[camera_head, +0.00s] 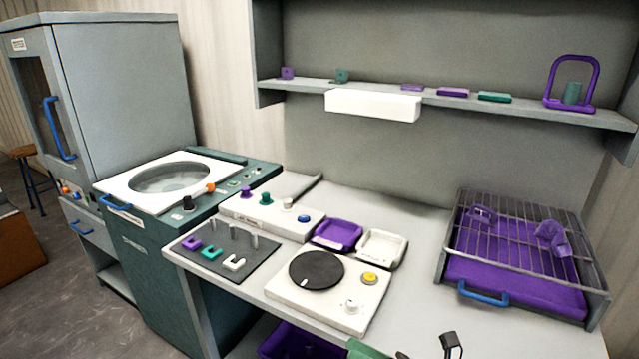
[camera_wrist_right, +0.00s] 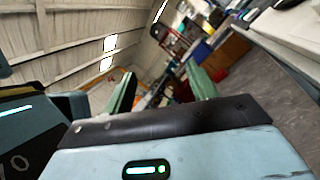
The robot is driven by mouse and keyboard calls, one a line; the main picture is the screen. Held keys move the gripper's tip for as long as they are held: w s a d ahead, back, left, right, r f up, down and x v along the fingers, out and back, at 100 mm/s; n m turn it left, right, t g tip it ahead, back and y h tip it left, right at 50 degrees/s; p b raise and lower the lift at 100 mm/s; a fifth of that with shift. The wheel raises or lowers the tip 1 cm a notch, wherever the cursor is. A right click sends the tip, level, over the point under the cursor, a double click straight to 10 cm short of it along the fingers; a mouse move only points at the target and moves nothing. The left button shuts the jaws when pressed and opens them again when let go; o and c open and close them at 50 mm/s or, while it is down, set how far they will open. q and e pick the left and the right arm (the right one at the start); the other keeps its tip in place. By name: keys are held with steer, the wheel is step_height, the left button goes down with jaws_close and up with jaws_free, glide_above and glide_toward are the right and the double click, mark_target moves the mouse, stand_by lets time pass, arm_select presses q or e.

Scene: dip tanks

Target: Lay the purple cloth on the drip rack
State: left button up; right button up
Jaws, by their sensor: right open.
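The drip rack (camera_head: 518,287) is at the right of the counter, a wire grid over a purple tray with a blue front handle. Two small purple pieces, one at the grid's left (camera_head: 482,215) and one at its right (camera_head: 551,236), show there; I cannot tell whether either is cloth. Flat purple pieces (camera_head: 453,92) lie on the shelf; I cannot tell whether one is the purple cloth. My right gripper (camera_head: 365,349) barely shows at the bottom edge, in front of the counter. In the right wrist view its green fingers (camera_wrist_right: 162,88) are spread, with nothing between them. My left gripper is out of view.
A turntable unit (camera_head: 330,290), a purple dish (camera_head: 338,234) and a white dish (camera_head: 381,248) occupy the counter's middle. Bare counter lies left of the rack.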

steer(key=s+d+f+m+t+h, duration=0.35)
steer(key=f+m+h, duration=0.4)
steer(key=m, duration=0.55)
steer(key=s+d+f+m+t+h, duration=0.2)
steer(key=d+f+m+t+h, duration=0.3)
steer(key=f+m, duration=0.6)
steer(key=s+d+f+m+g+h, duration=0.2)
steer(key=s+f+m+g, duration=0.2)
steer(key=s, duration=0.5)
steer(key=s+d+f+m+g+h, duration=0.2)
steer(key=s+f+m+g+h, duration=0.1)
steer(key=s+f+m, duration=0.5)
steer(key=s+m+g, duration=0.1)
steer(key=m, duration=0.2)
steer(key=shift+d+h, duration=0.35)
steer(key=shift+d, duration=0.05)
